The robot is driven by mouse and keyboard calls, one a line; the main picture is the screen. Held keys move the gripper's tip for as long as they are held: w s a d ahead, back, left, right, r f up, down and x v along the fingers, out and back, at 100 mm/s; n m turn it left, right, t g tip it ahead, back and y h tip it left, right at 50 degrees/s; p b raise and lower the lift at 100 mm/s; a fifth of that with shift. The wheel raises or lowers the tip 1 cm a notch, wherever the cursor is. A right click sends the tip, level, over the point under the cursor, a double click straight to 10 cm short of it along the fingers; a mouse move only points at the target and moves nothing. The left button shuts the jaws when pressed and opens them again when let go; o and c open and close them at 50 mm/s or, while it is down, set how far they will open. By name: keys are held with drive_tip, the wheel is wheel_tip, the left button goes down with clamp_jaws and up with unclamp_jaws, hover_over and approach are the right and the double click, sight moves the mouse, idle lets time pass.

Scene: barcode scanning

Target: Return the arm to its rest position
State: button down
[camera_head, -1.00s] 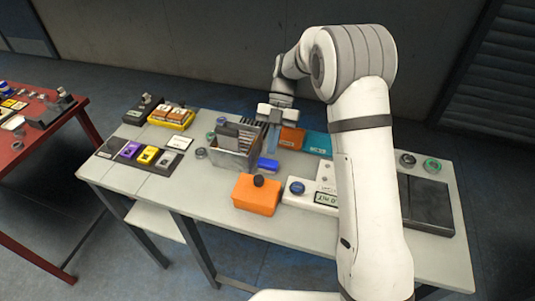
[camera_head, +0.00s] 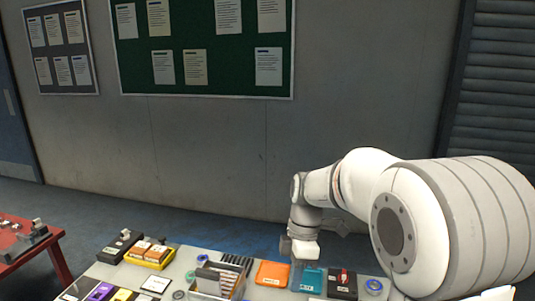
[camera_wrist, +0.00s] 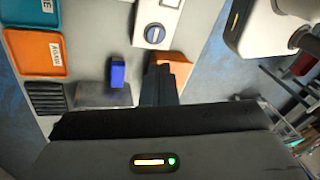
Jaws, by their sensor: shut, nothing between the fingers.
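My arm comes in from the right in the head view and bends down over the back of the table. My gripper (camera_head: 297,272) hangs above the table by the orange tray (camera_head: 272,274) and the teal tray (camera_head: 309,281). In the wrist view my gripper's fingers (camera_wrist: 162,72) are together with nothing between them. They point past a small blue block (camera_wrist: 118,73) and cover part of an orange box (camera_wrist: 176,64). The fingertips are hard to make out in the head view.
A metal bin (camera_head: 208,282) of upright cards stands left of the gripper. A yellow tray (camera_head: 151,262) and a black device (camera_head: 120,247) are further left. A white device with a round knob (camera_wrist: 155,32) lies above the fingers in the wrist view. A red table (camera_head: 32,262) stands at far left.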

drive_tip(key=s+d+m+t, duration=0.3)
drive_tip(key=s+d+m, duration=0.1)
drive_tip(key=s+m, duration=0.3)
drive_tip(key=s+d+r+m+t+h, duration=0.1)
drive_tip(key=s+d+m, duration=0.3)
drive_tip(key=s+m, duration=0.4)
drive_tip(key=shift+s+d+r+m+t, duration=0.25)
drive_tip(key=shift+m+t, duration=0.65)
drive_tip(key=shift+m, duration=1.2)
drive_tip(key=shift+w+d, duration=0.1)
drive_tip(key=shift+d, duration=0.05)
